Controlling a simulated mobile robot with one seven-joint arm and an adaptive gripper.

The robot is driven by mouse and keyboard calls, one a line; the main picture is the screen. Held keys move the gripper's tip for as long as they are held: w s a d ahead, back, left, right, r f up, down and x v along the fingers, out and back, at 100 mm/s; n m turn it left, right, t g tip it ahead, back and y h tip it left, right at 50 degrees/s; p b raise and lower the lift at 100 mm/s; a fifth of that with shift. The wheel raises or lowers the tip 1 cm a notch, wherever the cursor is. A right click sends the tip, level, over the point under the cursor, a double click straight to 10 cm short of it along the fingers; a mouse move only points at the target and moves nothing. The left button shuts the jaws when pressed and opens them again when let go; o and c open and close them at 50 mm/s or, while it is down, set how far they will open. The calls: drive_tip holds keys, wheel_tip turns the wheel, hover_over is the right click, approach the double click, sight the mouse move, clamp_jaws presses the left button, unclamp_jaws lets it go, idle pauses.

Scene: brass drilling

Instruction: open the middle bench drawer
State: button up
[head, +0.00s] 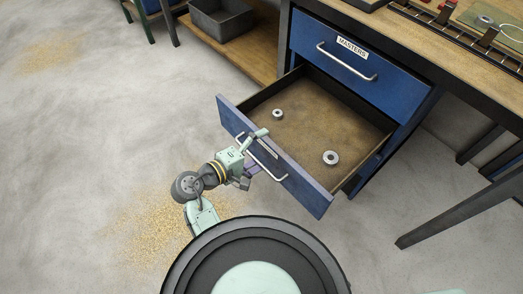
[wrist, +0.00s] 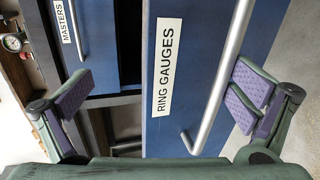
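The drawer labelled RING GAUGES stands pulled far out of the blue bench unit, below the MASTERS drawer (head: 355,60). Its blue front (head: 305,192) carries a silver bar handle (head: 262,160), and its brown floor (head: 300,125) is exposed. Two metal rings lie inside, one near the left side (head: 278,114) and one toward the right (head: 331,158). My gripper (head: 257,152) is at the drawer front, by the handle's left part. In the wrist view its fingers (wrist: 160,95) are spread wide, with the label (wrist: 168,65) and handle (wrist: 222,75) between them. Neither finger visibly clamps the handle.
A dark bin (head: 222,20) sits on a low wooden shelf at the upper left. The bench top (head: 440,55) holds a rack and small parts. A dark slanting leg (head: 450,212) stands at the right.

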drive_tip(key=shift+w+a+r, duration=0.15)
drive_tip(key=shift+a+r, duration=0.1)
drive_tip(key=shift+r, duration=0.35)
drive_tip(key=shift+c, duration=0.2)
drive_tip(key=shift+r, duration=0.25)
drive_tip(key=shift+c, duration=0.7)
drive_tip(key=shift+s+a, duration=0.15)
drive_tip(key=shift+s, duration=0.15)
drive_tip(key=shift+s+a+r+p, duration=0.1)
drive_tip(key=shift+s+a+p, duration=0.3)
drive_tip(key=shift+s+a, duration=0.1)
drive_tip(key=c, duration=1.3)
drive_tip(key=shift+o, duration=0.2)
drive_tip(key=f+p+v, duration=0.1)
drive_tip(key=p+v, duration=0.3)
drive_tip(key=v, duration=0.6)
drive_tip(key=shift+s+a+f+p, duration=0.2)
drive_tip(key=shift+s+f+p, duration=0.05)
drive_tip(key=shift+p, duration=0.15)
drive_tip(key=shift+r+p, duration=0.1)
drive_tip(key=shift+p, duration=0.2)
